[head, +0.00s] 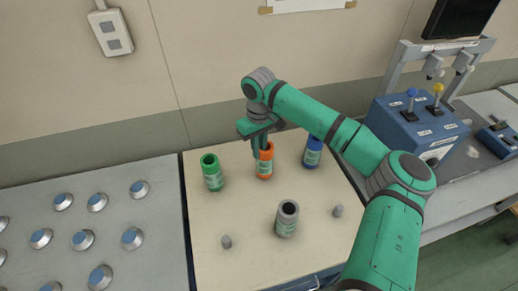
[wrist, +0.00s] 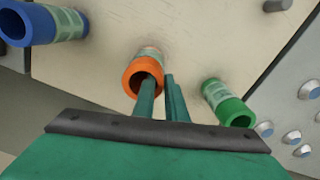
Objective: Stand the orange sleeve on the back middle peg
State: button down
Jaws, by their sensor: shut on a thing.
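The orange sleeve (head: 265,168) is upright at the back middle of the pale board (head: 250,205), between the green sleeve and the blue sleeve. My gripper (head: 261,150) reaches down from above and is shut on its wall. In the wrist view my gripper (wrist: 162,88) has one finger inside the bore of the orange sleeve (wrist: 130,73) and the other outside. The back middle peg is hidden. The sleeve's lower end looks at or very near the board; I cannot tell whether it rests fully down.
The green sleeve (head: 213,174) stands back left, the blue sleeve (head: 312,152) back right, and a grey sleeve (head: 287,220) front middle. Bare pegs show front left (head: 226,242) and front right (head: 337,211). A blue control box (head: 415,125) stands at right.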

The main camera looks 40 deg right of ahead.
jog(key=shift+f, duration=0.4)
jog(key=c, duration=1.7)
grip_release()
notch_tip(320, 180, up, 10)
jog(key=shift+f, duration=0.15)
jog(key=shift+d+r, duration=0.15)
jog(key=shift+r, duration=0.4)
jog(key=shift+a, duration=0.25)
